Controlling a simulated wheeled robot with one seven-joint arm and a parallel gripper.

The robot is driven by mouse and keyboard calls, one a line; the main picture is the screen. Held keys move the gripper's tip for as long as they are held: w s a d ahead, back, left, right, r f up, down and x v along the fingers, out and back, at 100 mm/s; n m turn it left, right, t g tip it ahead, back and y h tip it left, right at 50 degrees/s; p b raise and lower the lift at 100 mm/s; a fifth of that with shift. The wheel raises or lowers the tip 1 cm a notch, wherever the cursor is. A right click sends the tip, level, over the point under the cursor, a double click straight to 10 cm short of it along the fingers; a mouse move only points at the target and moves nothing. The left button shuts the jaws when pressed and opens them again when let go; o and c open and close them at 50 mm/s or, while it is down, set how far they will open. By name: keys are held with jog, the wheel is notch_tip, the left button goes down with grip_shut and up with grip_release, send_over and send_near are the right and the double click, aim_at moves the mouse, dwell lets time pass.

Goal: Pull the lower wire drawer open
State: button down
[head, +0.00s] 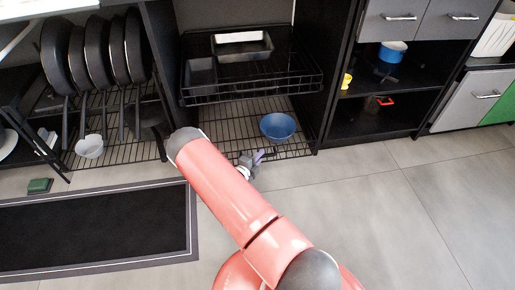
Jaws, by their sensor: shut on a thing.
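The lower wire drawer (222,126) is a low black wire basket near the floor in the dark cabinet, with a blue bowl (278,127) in its right part. Its front edge shows level with or slightly forward of the cabinet sides; how far it is out is hard to tell. My gripper (257,157) is small in the head view, at the front edge of this drawer, left of and below the bowl. It is shut on the drawer's front wire. The fingers are partly hidden by my wrist, so the exact contact is unclear.
On the left, a rack holds black pans (88,50) and a white bowl (90,147). A dark mat (90,235) lies front left. The tiled floor (400,215) at right is clear.

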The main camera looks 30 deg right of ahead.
jog(key=s+a+p, duration=0.2)
jog(key=s+a, duration=0.1)
jog(key=s, duration=0.7)
jog(key=s+a+p, duration=0.2)
jog(key=s+a, duration=0.1)
jog(key=s, duration=0.7)
jog(key=shift+s, duration=0.3)
jog(key=c, duration=1.5)
grip_release()
jog(key=v, duration=0.7)
jog(key=shift+s+a, duration=0.25)
jog(key=shift+a, duration=0.1)
jog(key=shift+r, duration=0.1)
